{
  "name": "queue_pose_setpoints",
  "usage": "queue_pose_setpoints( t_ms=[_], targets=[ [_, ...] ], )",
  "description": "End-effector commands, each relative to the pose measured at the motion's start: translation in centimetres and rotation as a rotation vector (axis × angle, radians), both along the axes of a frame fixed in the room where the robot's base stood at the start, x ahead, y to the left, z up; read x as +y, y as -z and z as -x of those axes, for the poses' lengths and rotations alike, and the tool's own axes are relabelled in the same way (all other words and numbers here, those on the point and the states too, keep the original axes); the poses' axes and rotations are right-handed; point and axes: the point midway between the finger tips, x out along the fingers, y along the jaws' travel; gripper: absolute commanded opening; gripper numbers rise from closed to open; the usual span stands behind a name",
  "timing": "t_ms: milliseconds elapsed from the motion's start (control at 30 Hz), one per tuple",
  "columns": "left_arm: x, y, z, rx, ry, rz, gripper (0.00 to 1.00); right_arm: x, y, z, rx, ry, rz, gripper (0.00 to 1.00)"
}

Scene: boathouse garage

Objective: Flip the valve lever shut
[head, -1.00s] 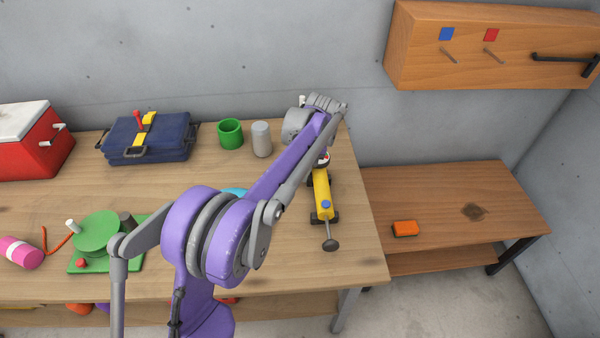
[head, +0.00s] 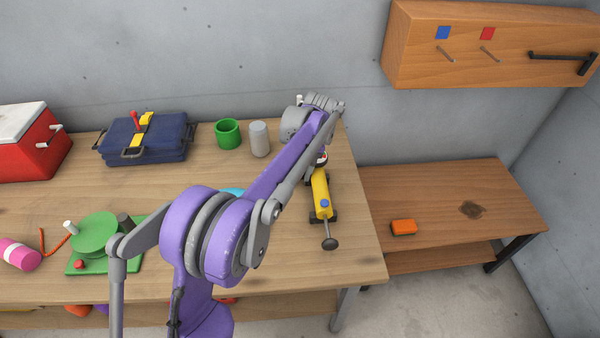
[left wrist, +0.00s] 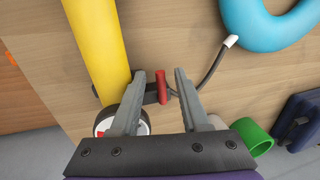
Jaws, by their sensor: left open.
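A yellow pump (head: 321,192) lies on the workbench under my left arm in the head view, with a T-shaped plunger handle towards the front. In the left wrist view its yellow barrel (left wrist: 100,45) fills the left side. A small red valve lever (left wrist: 162,86) sits on a dark fitting beside the barrel, with a black hose (left wrist: 213,70) leading off. My left gripper (left wrist: 160,76) is open, its fingers on either side of the red lever; contact cannot be told. A round gauge (left wrist: 142,126) is partly hidden behind the left finger. The arm hides the gripper in the head view.
A cyan ring (left wrist: 265,25), a green cup (head: 228,134), a grey cylinder (head: 259,139) and a blue case (head: 145,140) are on the bench. A green reel (head: 97,234) stands at left. A lower bench (head: 440,195) at right carries an orange block (head: 403,228).

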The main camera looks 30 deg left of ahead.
Motion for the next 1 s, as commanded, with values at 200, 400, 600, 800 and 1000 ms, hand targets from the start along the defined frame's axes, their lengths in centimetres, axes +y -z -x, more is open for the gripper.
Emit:
queue_pose_setpoints(
  t_ms=[200,400,600,800,1000],
  targets=[
    [-0.5,-2.9,-0.3,0.000,0.001,0.000,0.46,0.0,-0.3,0.0,-0.001,0.000,0.000,0.00],
    [-1.2,-7.0,-0.7,0.000,0.001,0.000,0.46,0.0,-0.8,-0.1,-0.003,0.000,0.000,0.00],
    [-1.7,-9.7,-1.0,0.000,0.001,0.000,0.46,0.0,-1.1,-0.2,-0.004,0.000,0.000,0.00],
    [-1.8,-10.5,-1.1,0.000,0.000,0.000,0.46,0.0,-1.2,-0.2,-0.004,0.000,0.000,0.00],
    [-1.8,-10.5,-1.1,0.000,0.000,0.000,0.46,0.0,-1.2,-0.2,-0.004,0.000,0.000,0.00]
  ],
)
